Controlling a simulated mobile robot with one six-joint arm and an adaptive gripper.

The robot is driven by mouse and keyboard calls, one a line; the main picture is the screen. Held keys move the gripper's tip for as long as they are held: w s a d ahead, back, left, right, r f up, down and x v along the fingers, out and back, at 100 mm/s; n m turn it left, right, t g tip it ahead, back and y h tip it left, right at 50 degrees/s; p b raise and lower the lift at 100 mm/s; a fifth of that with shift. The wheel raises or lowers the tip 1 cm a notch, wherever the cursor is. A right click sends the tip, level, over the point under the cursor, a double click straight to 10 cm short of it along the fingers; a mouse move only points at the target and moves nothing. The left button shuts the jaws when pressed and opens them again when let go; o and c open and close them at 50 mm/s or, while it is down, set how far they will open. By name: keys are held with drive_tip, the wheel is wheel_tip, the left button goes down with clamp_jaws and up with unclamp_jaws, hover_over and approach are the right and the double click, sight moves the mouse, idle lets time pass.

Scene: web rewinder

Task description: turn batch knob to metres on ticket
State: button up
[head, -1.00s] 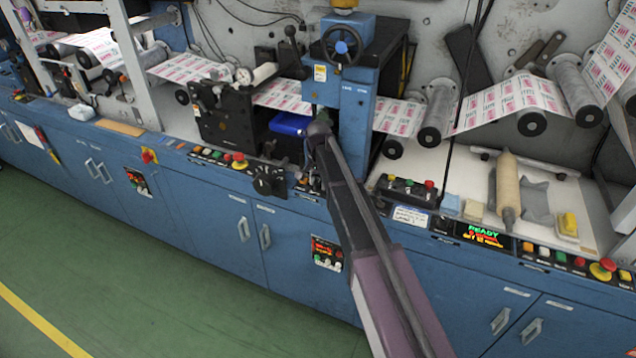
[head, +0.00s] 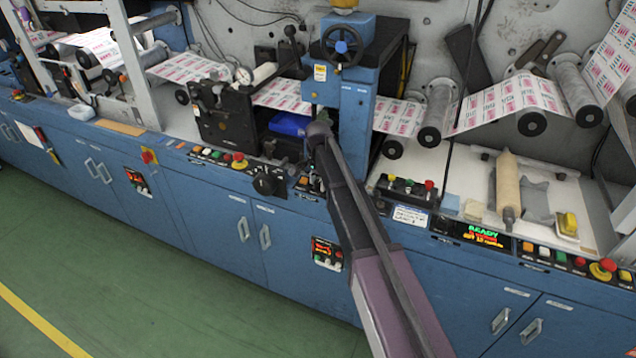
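My arm reaches up from the bottom right and bends near the blue column. My gripper (head: 310,184) is mostly hidden behind the forearm, low by the front control edge; its fingers cannot be made out. A large black knob-like part (head: 268,182) sits on the front edge just left of it; I cannot tell whether it is the batch knob or where it points. A small white label (head: 411,216), perhaps the ticket, lies on the front edge right of my arm, too small to read.
A blue handwheel column (head: 343,90) stands behind my arm, and a black unit (head: 226,118) to its left. Red stop buttons (head: 239,161) and (head: 603,270) line the front edge. A tan roller (head: 508,187) lies at right. The green floor (head: 150,290) is clear.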

drive_tip(key=shift+o, duration=1)
